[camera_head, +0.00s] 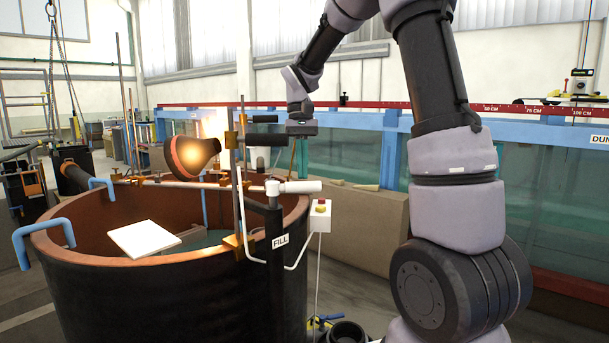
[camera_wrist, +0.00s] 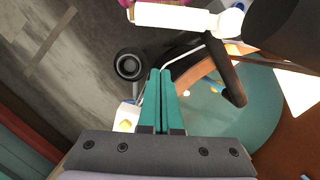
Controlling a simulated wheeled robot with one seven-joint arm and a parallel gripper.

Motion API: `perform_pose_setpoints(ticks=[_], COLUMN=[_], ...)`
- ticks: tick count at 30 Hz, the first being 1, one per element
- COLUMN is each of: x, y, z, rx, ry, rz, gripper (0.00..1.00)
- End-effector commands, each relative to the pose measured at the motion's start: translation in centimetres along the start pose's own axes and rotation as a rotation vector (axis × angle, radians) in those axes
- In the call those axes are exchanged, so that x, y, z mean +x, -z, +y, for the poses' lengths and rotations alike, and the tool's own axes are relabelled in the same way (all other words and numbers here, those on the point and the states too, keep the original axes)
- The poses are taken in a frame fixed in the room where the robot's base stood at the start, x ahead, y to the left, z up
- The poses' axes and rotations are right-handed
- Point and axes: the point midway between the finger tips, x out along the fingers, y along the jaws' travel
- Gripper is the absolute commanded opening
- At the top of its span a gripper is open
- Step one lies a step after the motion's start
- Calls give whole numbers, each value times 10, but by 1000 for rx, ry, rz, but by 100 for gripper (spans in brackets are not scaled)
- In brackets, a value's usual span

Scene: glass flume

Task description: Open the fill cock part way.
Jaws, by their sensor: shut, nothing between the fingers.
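The fill cock is a dark upright pipe labelled FILL (camera_head: 279,240), with a white lever handle (camera_head: 299,187) pointing right from its top. In the wrist view the white handle (camera_wrist: 172,16) lies across the top edge, beyond my fingertips and apart from them. My gripper (camera_wrist: 161,72) shows its two teal fingers closed together with nothing between them. In the head view its body (camera_head: 301,128) hangs above the handle, and its fingers are hard to make out against the glass.
A dark tub with a copper-coloured rim (camera_head: 100,262) stands at left, with a glowing lamp (camera_head: 193,156) over it. Black handles (camera_head: 264,137) stick out near my gripper. A small white box with a red button (camera_head: 320,212) hangs right of the cock. A blue-framed glass flume (camera_head: 345,157) runs behind.

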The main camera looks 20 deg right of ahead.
Motion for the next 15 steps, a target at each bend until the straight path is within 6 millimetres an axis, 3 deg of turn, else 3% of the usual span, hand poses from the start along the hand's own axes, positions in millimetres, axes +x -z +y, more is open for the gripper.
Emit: perform_pose_setpoints(ticks=[2,9,15], x=[14,16,17], y=[-3,-34,-40], z=[0,0,0], rx=[0,1,1], ry=[1,0,1], rz=[-1,0,1], gripper=[0,0,0])
